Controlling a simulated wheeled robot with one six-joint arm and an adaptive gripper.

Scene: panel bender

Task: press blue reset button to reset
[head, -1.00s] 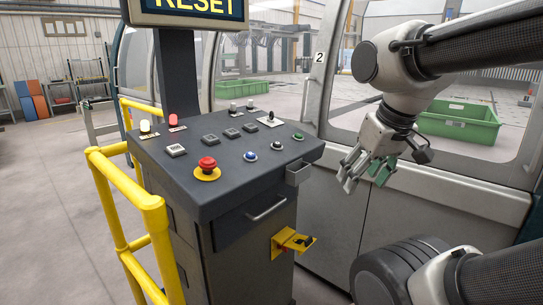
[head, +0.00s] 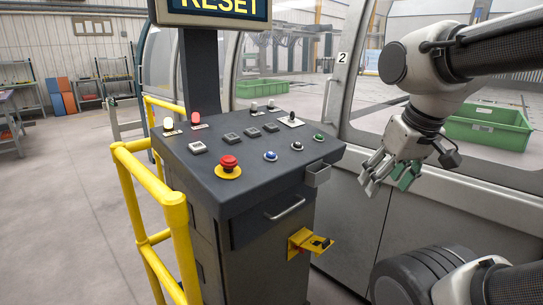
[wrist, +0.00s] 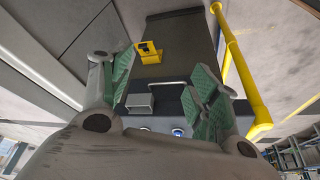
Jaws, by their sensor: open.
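The blue reset button (head: 270,156) is on the sloped top of the dark grey control console (head: 240,205), right of the red emergency stop (head: 229,165). In the wrist view a blue button (wrist: 178,132) shows low between the fingers, partly cut off by my gripper's body. My gripper (head: 387,178) is open and empty, to the right of the console and apart from it. Its green-padded fingers (wrist: 160,90) frame the console's front side in the wrist view.
A screen reading RESET (head: 212,10) stands above the console. A yellow rail (head: 172,195) runs along its left. A yellow bracket (head: 308,243) and a small grey box (head: 317,174) jut from its side. Green bins (head: 490,126) lie behind the windowed panels.

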